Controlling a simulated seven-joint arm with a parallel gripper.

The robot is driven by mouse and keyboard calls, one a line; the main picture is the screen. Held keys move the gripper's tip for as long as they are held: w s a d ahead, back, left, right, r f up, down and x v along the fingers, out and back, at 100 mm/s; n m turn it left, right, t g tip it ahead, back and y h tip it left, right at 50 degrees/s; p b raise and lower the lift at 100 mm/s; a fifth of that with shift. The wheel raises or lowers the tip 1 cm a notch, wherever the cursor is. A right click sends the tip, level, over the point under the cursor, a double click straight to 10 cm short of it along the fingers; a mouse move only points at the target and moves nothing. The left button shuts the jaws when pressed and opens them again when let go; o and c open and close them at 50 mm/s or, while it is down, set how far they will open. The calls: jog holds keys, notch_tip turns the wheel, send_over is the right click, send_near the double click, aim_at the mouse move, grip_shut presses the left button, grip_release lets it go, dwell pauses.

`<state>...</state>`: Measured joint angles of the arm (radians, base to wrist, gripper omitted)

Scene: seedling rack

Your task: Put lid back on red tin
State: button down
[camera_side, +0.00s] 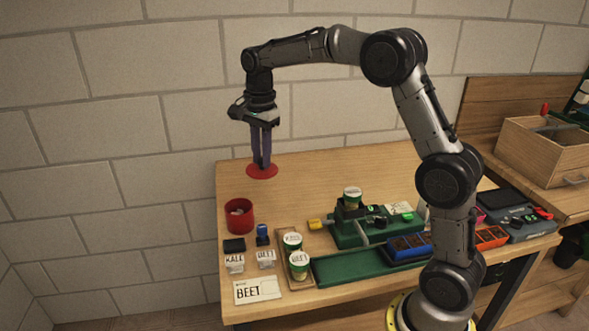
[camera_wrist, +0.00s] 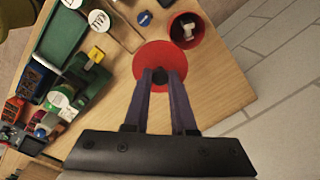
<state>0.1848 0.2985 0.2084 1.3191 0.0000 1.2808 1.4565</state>
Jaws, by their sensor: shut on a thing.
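The red lid (camera_side: 262,172) is a flat red disc with a dark knob. My gripper (camera_side: 262,163) is shut on the knob and holds the lid roughly level; in the side view it appears above the back left of the table. The lid also shows in the wrist view (camera_wrist: 160,54), below the fingertips (camera_wrist: 160,76). The red tin (camera_side: 239,216) stands uncovered at the table's left edge, with small pale things inside. In the wrist view the tin (camera_wrist: 187,30) is beyond the lid to the upper right, and the lid's edge appears to overlap its rim.
Near the tin are a black block (camera_side: 234,245), a blue-topped item (camera_side: 262,235), small labelled packets and a BEET card (camera_side: 257,290). A wooden tray (camera_side: 286,262) holds two green-and-white pots. A green machine (camera_side: 375,226) stands right. The table's back left is clear.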

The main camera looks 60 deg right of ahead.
jog(key=w+a+f, duration=0.3)
jog(key=w+f, duration=0.3)
jog(key=f, duration=0.4)
jog(key=shift+a+f+n, duration=0.15)
jog(key=shift+n, duration=0.25)
jog(key=shift+f, duration=0.15)
dwell(2.0)
jog(key=shift+c, duration=0.9)
grip_release()
notch_tip(320, 180, up, 7)
dwell(1.0)
